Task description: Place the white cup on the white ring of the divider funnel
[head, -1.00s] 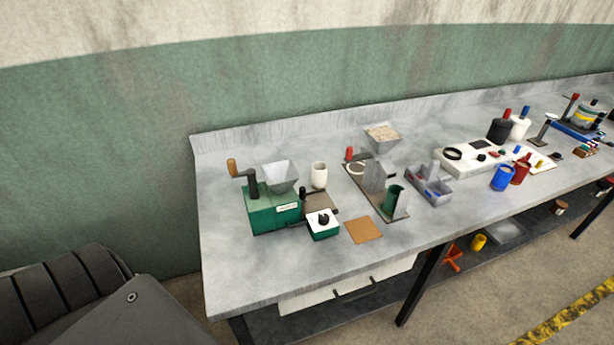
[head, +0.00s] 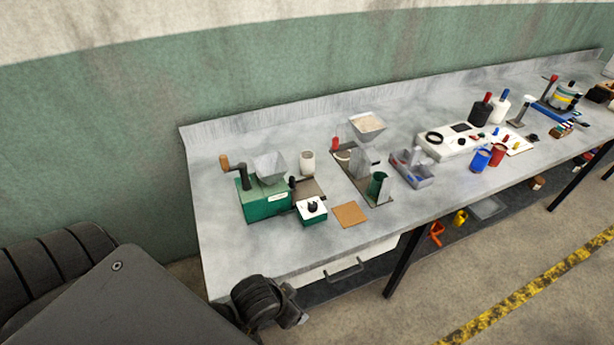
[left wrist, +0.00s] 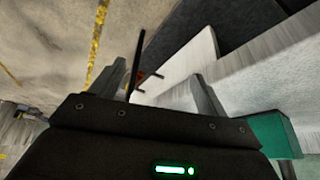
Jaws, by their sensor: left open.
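The white cup (head: 308,163) stands upright on the bench behind the green hand mill's right end in the head view. The divider funnel (head: 367,125) is a grey hopper to the right of the cup. The white ring (head: 343,155) lies low at the left of the funnel's stand, partly hidden. My left gripper (left wrist: 157,72) is open and empty in the left wrist view, with its fingers apart. In the head view my left arm's end is at the bench's front edge, lower left, well away from the cup. My right gripper is not in view.
The green mill (head: 265,198) with its crank and grey hopper stands left of the cup. A green-white box (head: 311,211) and a brown mat (head: 350,214) lie in front. The bench's left front is clear.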

